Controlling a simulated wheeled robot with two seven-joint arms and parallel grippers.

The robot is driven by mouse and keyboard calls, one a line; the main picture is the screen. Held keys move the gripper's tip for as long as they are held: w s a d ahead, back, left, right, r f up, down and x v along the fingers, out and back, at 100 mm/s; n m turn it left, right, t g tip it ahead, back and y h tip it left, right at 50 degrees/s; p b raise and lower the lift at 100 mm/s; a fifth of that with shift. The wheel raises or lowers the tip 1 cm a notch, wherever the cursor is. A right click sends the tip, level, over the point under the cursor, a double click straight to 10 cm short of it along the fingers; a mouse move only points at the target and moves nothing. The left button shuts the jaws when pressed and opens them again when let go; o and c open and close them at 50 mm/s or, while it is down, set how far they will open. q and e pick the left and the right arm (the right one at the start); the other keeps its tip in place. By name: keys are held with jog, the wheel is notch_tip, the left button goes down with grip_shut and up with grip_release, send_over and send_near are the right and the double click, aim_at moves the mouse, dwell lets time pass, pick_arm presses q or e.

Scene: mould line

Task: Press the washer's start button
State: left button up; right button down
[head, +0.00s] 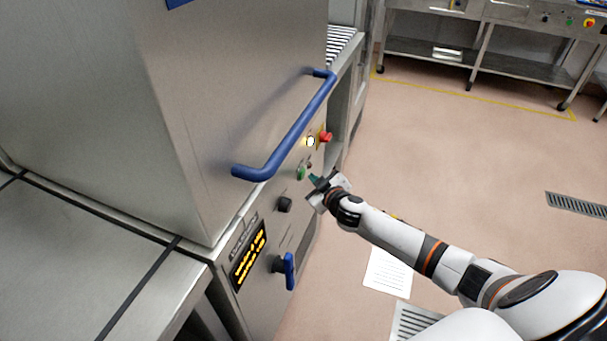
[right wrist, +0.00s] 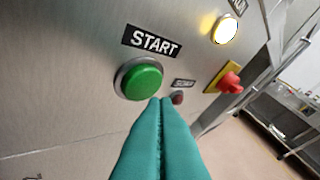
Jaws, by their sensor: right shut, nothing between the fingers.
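The washer (head: 215,120) is a large steel machine with a blue bar handle (head: 290,135). Its green start button (head: 301,172) is on the front panel. In the right wrist view the green button (right wrist: 140,80) sits below a black START label (right wrist: 152,40). My right gripper (head: 315,179) is beside the button in the head view. In the right wrist view its teal fingers (right wrist: 160,105) are shut together and empty, with the tips just right of and below the button. Whether they touch the panel I cannot tell. My left gripper is out of view.
A lit white lamp (right wrist: 225,30), a red emergency knob (right wrist: 230,83) on a yellow plate and a small dark red button (right wrist: 178,98) are close by. A black knob (head: 285,204), a display (head: 248,255) and a blue-handled valve (head: 288,269) are lower. Floor at right is open.

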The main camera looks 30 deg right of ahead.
jog(key=s+d, duration=0.3)
jog(key=shift+s+d, duration=0.15)
jog(key=shift+s, duration=0.25)
dwell(0.3)
dwell(0.6)
jog(key=s+a+f+m+g+p, duration=0.1)
jog(key=s+f+g, duration=0.2)
jog(key=s+f, duration=0.75)
jog(key=s+a+f+m+g+p, duration=0.15)
jog(key=s+f+g, duration=0.4)
jog(key=f, duration=0.85)
jog(key=s+a+f+g, duration=0.1)
jog(key=s+a+f, duration=0.3)
jog(key=s, duration=0.7)
jog(key=s+a+f+g+p, duration=0.1)
jog(key=s+a+f, duration=0.3)
jog(key=s, duration=0.8)
jog(key=s+a+f+g+p, duration=0.1)
jog(key=s+a+f+g, duration=0.2)
jog(key=s, duration=0.8)
notch_tip(320, 180, down, 3)
jog(key=shift+s+a+r+y, duration=0.2)
jog(key=shift+s+a+y, duration=0.1)
jog(key=shift+a+y, duration=0.15)
